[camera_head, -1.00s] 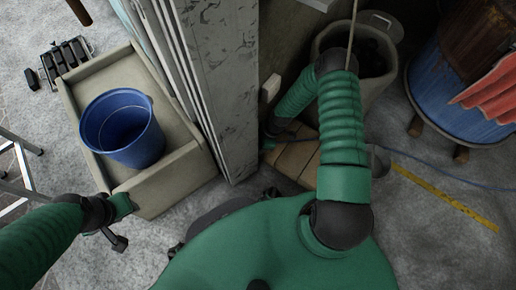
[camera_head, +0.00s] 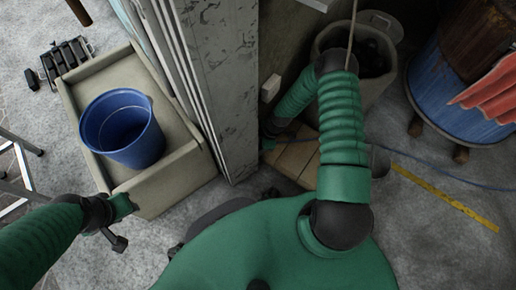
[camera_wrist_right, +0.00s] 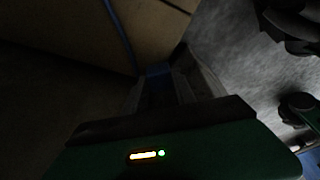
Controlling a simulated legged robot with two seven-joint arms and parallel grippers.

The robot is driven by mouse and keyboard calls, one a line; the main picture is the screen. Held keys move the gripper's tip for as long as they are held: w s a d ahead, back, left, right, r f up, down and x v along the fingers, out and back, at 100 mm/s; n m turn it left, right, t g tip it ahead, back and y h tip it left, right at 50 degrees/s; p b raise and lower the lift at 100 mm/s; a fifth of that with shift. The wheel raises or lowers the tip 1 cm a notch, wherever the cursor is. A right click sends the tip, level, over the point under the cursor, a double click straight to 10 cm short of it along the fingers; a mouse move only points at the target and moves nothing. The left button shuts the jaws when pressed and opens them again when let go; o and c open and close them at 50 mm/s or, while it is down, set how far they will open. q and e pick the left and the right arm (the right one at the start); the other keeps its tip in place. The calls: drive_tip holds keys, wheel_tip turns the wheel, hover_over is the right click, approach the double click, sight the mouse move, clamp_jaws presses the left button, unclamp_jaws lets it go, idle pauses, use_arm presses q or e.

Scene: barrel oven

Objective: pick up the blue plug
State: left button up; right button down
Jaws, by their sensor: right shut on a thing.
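The blue plug (camera_wrist_right: 158,71) shows dimly in the right wrist view as a small blue piece between my fingertips. My right gripper (camera_wrist_right: 163,84) is shut on it. A thin blue cable (camera_wrist_right: 121,32) runs up from there across a brown surface. In the head view the blue cable (camera_head: 440,181) lies along the floor at the right. My right gripper and the plug are hidden there behind my arm and the pillar. My left gripper (camera_head: 118,240) is at the lower left, beside the beige trough; its finger opening is unclear.
A blue bucket (camera_head: 122,150) stands in the beige trough (camera_head: 178,168) at the left. A grey pillar (camera_head: 222,80) rises beside it. A grey bin (camera_head: 375,88), wooden boards (camera_head: 295,158) and a blue barrel (camera_head: 440,92) are at the right. Floor with a yellow strip (camera_head: 445,197) is clear.

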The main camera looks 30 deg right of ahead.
drive_tip(key=p+v, duration=0.2)
drive_tip(key=a+p+v, duration=0.1)
drive_tip(key=p+v, duration=0.1)
drive_tip(key=v, duration=0.1)
drive_tip(key=p+v, duration=0.2)
drive_tip(key=p, duration=0.1)
drive_tip(key=shift+a+r, duration=0.2)
drive_tip(key=shift+r, duration=0.3)
drive_tip(key=s+d+p, duration=0.3)
drive_tip(key=s, duration=0.5)
drive_tip(key=s+d+p, duration=0.4)
drive_tip(key=s, duration=0.5)
drive_tip(key=shift+s+f, duration=0.2)
drive_tip(key=shift+f, duration=0.15)
drive_tip(key=shift+d, duration=0.1)
